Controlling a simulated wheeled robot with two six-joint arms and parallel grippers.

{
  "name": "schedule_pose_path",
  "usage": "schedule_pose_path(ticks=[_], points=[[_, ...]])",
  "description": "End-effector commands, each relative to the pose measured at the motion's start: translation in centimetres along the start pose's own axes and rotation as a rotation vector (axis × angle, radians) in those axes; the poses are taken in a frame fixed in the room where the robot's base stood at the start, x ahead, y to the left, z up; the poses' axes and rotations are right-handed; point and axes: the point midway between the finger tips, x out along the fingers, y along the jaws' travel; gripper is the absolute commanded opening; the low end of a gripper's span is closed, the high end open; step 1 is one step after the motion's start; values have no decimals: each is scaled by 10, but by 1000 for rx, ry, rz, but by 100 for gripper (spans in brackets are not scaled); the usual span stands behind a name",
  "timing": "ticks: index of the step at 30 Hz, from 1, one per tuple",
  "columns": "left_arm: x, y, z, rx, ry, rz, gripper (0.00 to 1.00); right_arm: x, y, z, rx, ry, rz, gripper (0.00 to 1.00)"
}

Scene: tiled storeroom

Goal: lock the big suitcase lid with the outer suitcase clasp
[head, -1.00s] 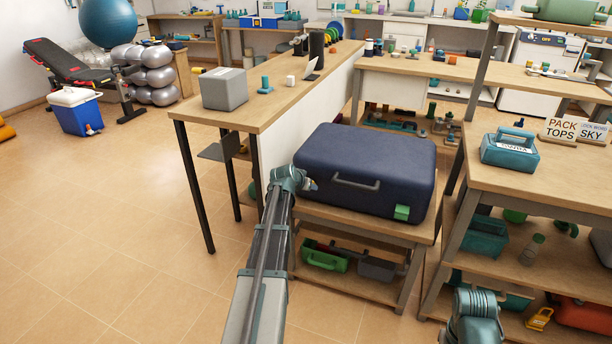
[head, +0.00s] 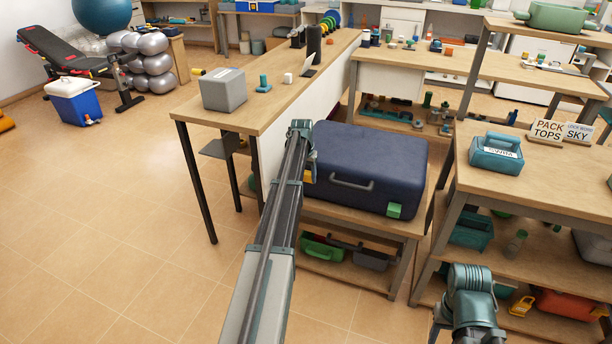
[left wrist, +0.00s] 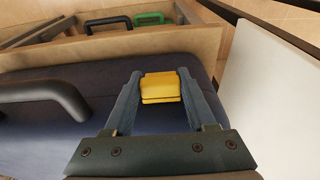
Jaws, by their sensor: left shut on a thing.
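The big dark blue suitcase (head: 372,155) lies with its lid down on a low wooden stand. A grey handle (head: 352,184) is on its front. A green clasp (head: 394,211) sits on the front near the right end. A yellow clasp (left wrist: 160,87) is at the other end of the front, between the fingers of my left gripper (left wrist: 162,92). My left gripper is shut on this clasp, at the suitcase's left end in the head view (head: 309,172). My right arm shows at the bottom right of the head view, but its fingertips do not show.
A white panel (left wrist: 265,85) of the long table stands close beside my left gripper. The low stand (head: 345,215) holds a green toolbox (head: 322,248) and a grey one on its lower shelf. A shelf with a teal case (head: 497,155) is at the right.

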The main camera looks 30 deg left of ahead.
Motion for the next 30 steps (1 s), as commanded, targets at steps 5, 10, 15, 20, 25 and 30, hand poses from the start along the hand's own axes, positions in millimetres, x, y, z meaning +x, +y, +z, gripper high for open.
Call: schedule_pose_path(ticks=[5, 10, 15, 20, 25, 30], points=[[0, 1, -4, 0, -18, 1, 0, -2, 0, 0, 0, 0, 0, 50], [0, 1, -4, 0, -22, 1, 0, -2, 0, 0, 0, 0, 0, 50], [0, 1, -4, 1, -21, 0, 1, -2, 0, 0, 0, 0, 0, 50], [0, 1, -4, 0, -21, 1, 74, -2, 0, 0, 0, 0, 0, 50], [0, 0, -2, 0, -22, 0, 86, -2, 0, 0, 0, 0, 0, 50], [-1, 0, -2, 0, -23, 0, 86, -2, 0, 0, 0, 0, 0, 50]])
